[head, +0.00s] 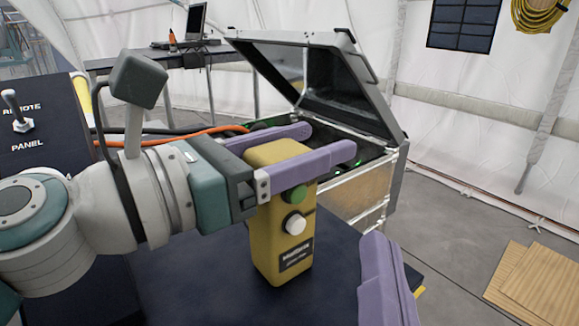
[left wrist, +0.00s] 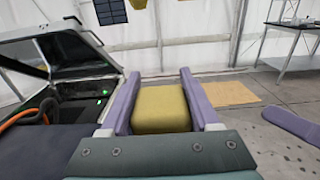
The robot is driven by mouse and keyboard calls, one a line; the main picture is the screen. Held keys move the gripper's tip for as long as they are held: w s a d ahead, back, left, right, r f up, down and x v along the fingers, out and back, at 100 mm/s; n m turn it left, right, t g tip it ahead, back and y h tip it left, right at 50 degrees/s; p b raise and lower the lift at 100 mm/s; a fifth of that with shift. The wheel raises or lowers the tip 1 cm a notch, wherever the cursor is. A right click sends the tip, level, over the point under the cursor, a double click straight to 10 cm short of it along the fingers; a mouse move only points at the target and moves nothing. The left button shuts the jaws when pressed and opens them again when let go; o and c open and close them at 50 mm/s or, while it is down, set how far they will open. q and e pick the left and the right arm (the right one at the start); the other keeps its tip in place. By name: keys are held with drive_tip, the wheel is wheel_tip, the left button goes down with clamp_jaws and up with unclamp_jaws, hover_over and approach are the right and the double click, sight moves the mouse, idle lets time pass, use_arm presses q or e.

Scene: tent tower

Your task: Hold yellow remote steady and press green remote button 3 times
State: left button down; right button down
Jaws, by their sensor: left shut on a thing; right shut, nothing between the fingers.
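The yellow remote (head: 268,238) stands upright on the dark table top, with a green button (head: 294,196) near its top and a white button (head: 294,224) below it. A dark label is near its base. My left gripper (head: 304,140) is shut on the upper part of the remote, one purple finger on each side. In the left wrist view the remote's yellow top (left wrist: 161,108) sits between the fingers. My right gripper (head: 382,270) is shut and empty at the lower right, apart from the remote; only part of it shows.
An open case (head: 375,185) with a raised lid stands behind the remote, with an orange cable running to it. A dark panel box (head: 30,150) with a toggle switch is at the left. A table with a laptop (head: 196,20) is at the back. Wooden boards (head: 535,285) lie on the floor at right.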

idle(0.3)
use_arm(q)
drive_tip(key=shift+c, duration=0.2)
unclamp_jaws()
drive_tip(key=shift+a, duration=0.1)
